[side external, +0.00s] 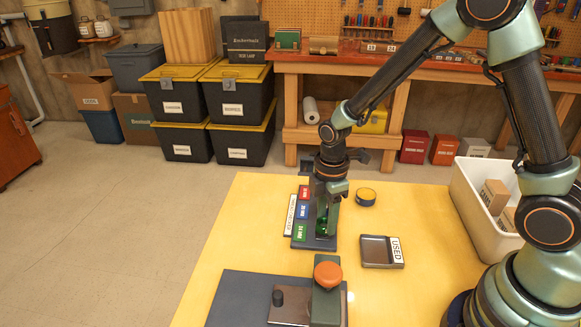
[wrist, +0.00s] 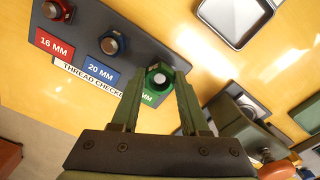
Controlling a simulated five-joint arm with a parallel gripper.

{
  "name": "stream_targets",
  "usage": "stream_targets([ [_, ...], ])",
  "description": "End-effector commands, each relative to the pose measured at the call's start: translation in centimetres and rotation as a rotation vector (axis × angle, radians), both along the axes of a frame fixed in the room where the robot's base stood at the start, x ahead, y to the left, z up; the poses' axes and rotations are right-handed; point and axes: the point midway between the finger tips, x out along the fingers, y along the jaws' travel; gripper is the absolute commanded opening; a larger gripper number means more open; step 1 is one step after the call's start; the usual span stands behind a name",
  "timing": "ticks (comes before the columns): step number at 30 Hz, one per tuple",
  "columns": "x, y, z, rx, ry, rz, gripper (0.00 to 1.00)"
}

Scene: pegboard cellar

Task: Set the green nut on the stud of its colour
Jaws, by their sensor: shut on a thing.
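The green nut (wrist: 159,79) is between the fingertips of my gripper (wrist: 157,84), which is shut on it. A round grey stud end shows in the nut's hole; how far down the nut sits I cannot tell. In the side view my gripper (side external: 324,226) points down over the green end of the dark thread-checker board (side external: 317,243), largely hiding the nut. The board has a red 16 mm label (wrist: 54,44), a blue 20 mm label (wrist: 101,74) and a green label (side external: 300,232). A red-ringed stud (wrist: 55,10) and a blue-ringed stud (wrist: 113,43) stand beside their labels.
A shallow tray marked USED (side external: 381,251) lies right of the board. A small round tin (side external: 365,197) stands behind it. A fixture with an orange knob (side external: 327,272) is on a dark base in front. A white bin (side external: 470,199) holds boxes. Yellow tabletop is clear at left.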

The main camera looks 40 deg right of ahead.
Motion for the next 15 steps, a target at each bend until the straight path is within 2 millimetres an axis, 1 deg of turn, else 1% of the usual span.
stream_targets([
  [9, -0.02, 0.0, -0.72, 0.0, 0.001, 0.0, 0.0],
  [15, 0.0, 0.0, -0.79, 0.0, 0.0, 0.0, 0.0],
])
